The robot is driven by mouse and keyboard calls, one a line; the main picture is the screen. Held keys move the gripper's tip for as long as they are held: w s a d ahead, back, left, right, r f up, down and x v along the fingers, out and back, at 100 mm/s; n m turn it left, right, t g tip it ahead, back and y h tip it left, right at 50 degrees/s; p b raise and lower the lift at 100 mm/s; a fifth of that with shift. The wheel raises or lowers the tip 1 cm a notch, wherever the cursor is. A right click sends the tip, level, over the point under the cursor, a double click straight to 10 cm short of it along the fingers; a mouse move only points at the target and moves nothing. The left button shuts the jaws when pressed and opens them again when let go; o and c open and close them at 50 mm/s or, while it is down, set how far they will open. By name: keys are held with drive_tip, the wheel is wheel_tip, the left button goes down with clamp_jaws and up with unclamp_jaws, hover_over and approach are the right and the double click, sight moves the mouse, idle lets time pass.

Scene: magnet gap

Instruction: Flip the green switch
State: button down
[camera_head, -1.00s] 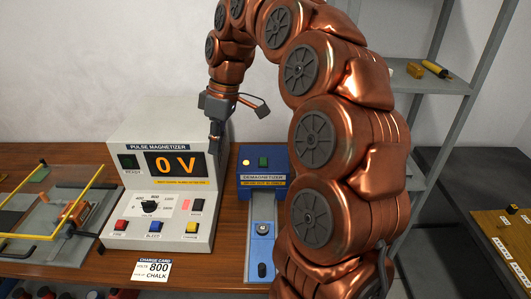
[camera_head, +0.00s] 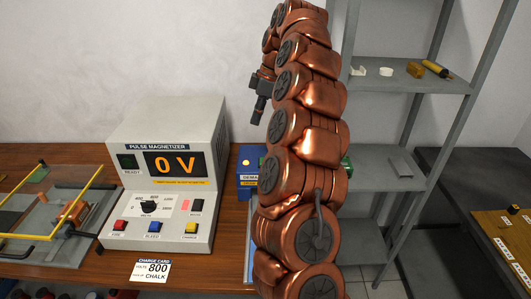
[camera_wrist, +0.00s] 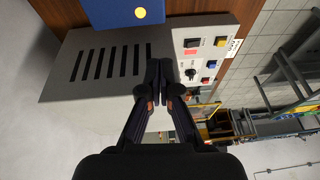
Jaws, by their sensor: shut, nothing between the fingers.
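The blue demagnetizer box (camera_head: 246,185) stands right of the pulse magnetizer, mostly hidden behind my arm. Its yellow lamp (camera_head: 247,162) shows. My gripper (camera_head: 259,118) is shut and empty, pointing down in the air above and behind the demagnetizer in the picture. In the wrist view my gripper (camera_wrist: 160,72) is shut in front of the magnetizer's slotted side. The blue box (camera_wrist: 110,10) is at the top edge there, with its lamp; no green switch shows in that view.
The pulse magnetizer (camera_head: 127,195) reads 0 V, with a dial and several coloured buttons. A charge card (camera_head: 151,270) lies in front. A rig with yellow rails (camera_head: 60,215) stands left. A grey shelf (camera_head: 400,155) with small items, including a partly hidden green one, stands right.

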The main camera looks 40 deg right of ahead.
drive_tip(key=d+f, duration=0.2)
drive_tip(key=d, duration=0.4)
drive_tip(key=shift+s+d, duration=0.15)
drive_tip(key=shift+d, duration=0.2)
approach(263, 158)
drive_tip(key=p+x, duration=0.1)
drive_tip(key=x, duration=0.1)
drive_tip(key=p+x, duration=0.1)
drive_tip(key=x, duration=0.1)
drive_tip(key=p+x, duration=0.1)
drive_tip(key=shift+a+f, duration=0.3)
drive_tip(key=shift+a, duration=0.15)
drive_tip(key=shift+f+h+p, duration=0.3)
drive_tip(key=shift+f+p, duration=0.05)
drive_tip(key=shift+f, duration=0.2)
drive_tip(key=shift+f+b, duration=0.15)
drive_tip(key=shift+b, duration=0.15)
